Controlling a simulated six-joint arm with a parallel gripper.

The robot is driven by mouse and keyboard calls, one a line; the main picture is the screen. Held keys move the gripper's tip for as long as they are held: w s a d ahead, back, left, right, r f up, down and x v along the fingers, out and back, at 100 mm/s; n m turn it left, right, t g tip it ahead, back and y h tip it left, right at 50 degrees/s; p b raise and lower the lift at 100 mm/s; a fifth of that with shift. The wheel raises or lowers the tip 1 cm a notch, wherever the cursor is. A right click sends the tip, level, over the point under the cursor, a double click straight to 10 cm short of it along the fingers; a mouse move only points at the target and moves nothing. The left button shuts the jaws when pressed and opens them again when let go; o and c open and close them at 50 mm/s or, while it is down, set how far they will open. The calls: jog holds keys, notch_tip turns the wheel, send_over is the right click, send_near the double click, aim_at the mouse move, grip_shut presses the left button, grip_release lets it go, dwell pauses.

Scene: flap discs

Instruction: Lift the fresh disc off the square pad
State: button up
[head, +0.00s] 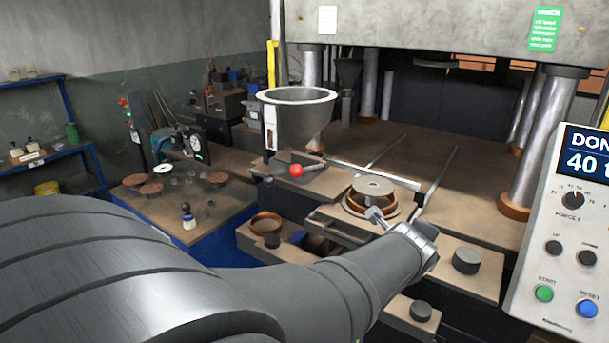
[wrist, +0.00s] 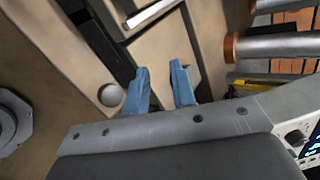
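A grey round plate (head: 373,187) with a centre hole lies on a brown ring (head: 358,204) on the press's front ledge. I cannot tell whether it is the fresh disc, and no square pad stands out clearly. My gripper (head: 376,214) is just in front of this ring in the head view, apart from or touching it, I cannot tell. In the wrist view my gripper (wrist: 158,70) shows two blue fingers spread apart with nothing between them. A grey round part (wrist: 8,122) is cut off at the wrist view's left edge.
Reddish-brown discs (head: 135,180) lie on the side table at left. A grey hopper (head: 297,110) stands behind the ledge. A dark cylinder (head: 466,261) stands right of my gripper. A press column (head: 540,140) and control panel (head: 570,230) bound the right side.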

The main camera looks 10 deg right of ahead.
aim_at(371, 193)
jog(key=w, duration=0.2)
jog(key=w+a+r+n+t, duration=0.1)
jog(key=w, duration=0.2)
jog(key=w+r+n+t, duration=0.1)
jog(key=w, duration=0.1)
jog(key=shift+w+a+h, duration=0.4)
jog(key=w+a+n+t, duration=0.1)
jog(key=w, duration=0.1)
jog(key=w+a+r+n, duration=0.1)
jog(key=w, duration=0.1)
jog(key=w+a+r+t, duration=0.1)
jog(key=w+a, duration=0.1)
jog(key=shift+w+n+t+y, duration=0.2)
jog(key=shift+n+t+y, duration=0.1)
jog(key=shift+n+y, duration=0.1)
jog(key=shift+x, duration=2.5)
jog(key=shift+r, duration=0.1)
jog(key=c, duration=0.3)
jog(key=shift+c, duration=0.3)
jog(key=shift+c, duration=0.7)
grip_shut()
jog(key=shift+r, duration=0.1)
